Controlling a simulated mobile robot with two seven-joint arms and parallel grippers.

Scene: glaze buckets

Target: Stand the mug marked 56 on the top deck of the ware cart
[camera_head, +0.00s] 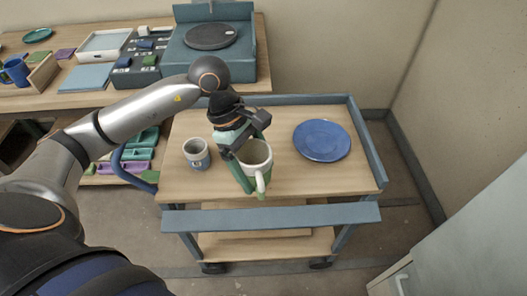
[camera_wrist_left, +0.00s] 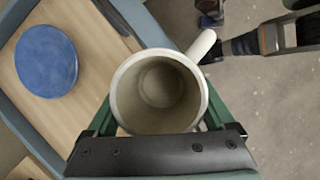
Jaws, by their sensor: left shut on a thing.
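I cannot tell if the mug's base touches the deck. No number can be read on it.
A small grey-blue cup (camera_head: 196,154) stands on the deck left of the held mug. A blue plate (camera_head: 322,140) lies on the right of the deck. A raised rim (camera_head: 367,145) edges the cart. A workbench (camera_head: 110,98) with trays and a wheel stands behind left.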

